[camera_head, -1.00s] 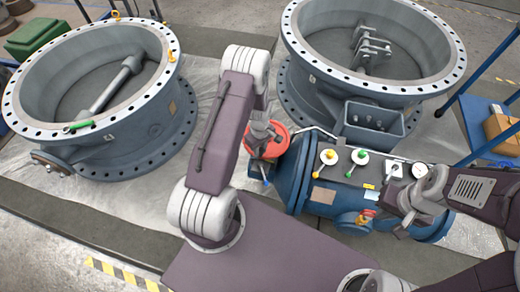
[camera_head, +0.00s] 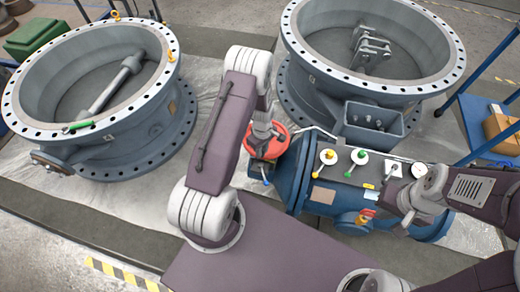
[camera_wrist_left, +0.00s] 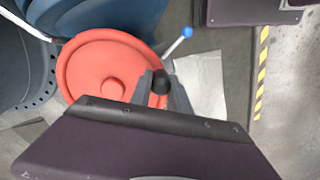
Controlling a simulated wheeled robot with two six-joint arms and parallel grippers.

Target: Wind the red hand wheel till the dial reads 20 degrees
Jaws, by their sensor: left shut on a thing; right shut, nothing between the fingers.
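The red hand wheel (camera_head: 279,147) sits at the left end of a blue valve body (camera_head: 291,180) in the head view. It fills the left part of the left wrist view (camera_wrist_left: 88,70), where its round hub shows. My left gripper (camera_head: 268,131) is over the wheel's rim. In the left wrist view its fingers (camera_wrist_left: 161,86) are shut around a black knob (camera_wrist_left: 160,78) at the rim. A white round dial (camera_head: 419,170) stands at the right of the valve body; its reading is too small to tell. My right gripper (camera_head: 404,222) is shut and empty over the valve's right end.
A blue-tipped lever (camera_wrist_left: 186,32) projects near the wheel. Large flanged rings stand at left (camera_head: 150,130) and behind (camera_head: 425,90). A blue cart (camera_head: 475,125) is at right.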

